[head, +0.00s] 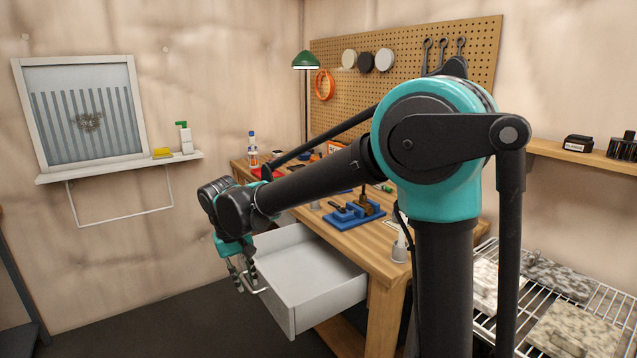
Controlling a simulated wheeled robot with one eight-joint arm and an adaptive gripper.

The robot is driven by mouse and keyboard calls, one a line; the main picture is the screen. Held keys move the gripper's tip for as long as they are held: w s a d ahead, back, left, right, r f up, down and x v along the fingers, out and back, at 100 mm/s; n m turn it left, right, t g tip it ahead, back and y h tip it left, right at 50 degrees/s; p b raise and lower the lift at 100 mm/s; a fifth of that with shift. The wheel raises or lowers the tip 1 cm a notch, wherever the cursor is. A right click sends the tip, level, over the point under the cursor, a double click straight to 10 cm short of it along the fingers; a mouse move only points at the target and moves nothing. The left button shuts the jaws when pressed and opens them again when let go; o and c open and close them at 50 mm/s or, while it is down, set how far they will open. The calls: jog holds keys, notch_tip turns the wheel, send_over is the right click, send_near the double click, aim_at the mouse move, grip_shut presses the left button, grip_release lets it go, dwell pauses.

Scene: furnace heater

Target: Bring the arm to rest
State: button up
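My arm rises at the right of the head view and reaches left across the workbench, bent downward at the wrist. My gripper (244,284) points down at the front of a pulled-out white drawer (318,290). Its two fingers are beside the drawer's pale handle (258,291). They are too small in the view to tell whether they are open or shut, or whether they touch the handle.
The wooden workbench (380,262) carries a blue tool holder (354,213), bottles and small items. A wire rack (475,330) with mottled slabs stands at the right. A wall shelf (120,166) is at the left. Dark floor (170,315) left of the drawer is clear.

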jog(key=shift+m+y, duration=0.3)
jog(key=shift+m, duration=0.4)
jog(key=d, duration=0.3)
jog(key=w+d+f, duration=0.1)
jog(key=d, duration=0.3)
jog(key=w+d, duration=0.1)
jog(key=d, duration=0.3)
jog(key=shift+f, duration=0.3)
jog(key=s+d+f+m+t, duration=0.1)
jog(key=s+d+f, duration=0.2)
jog(key=d, duration=0.6)
jog(key=s+d+f+m+t, duration=0.1)
jog(key=s+d+f+m, duration=0.1)
jog(key=d, duration=0.7)
jog(key=s+d+f+m+t, duration=0.1)
jog(key=s+d+f, duration=0.3)
jog(key=d, duration=0.5)
jog(key=shift+s+f+m+y, duration=0.2)
jog(key=shift+s+m+y, duration=0.15)
jog(key=shift+s, duration=0.65)
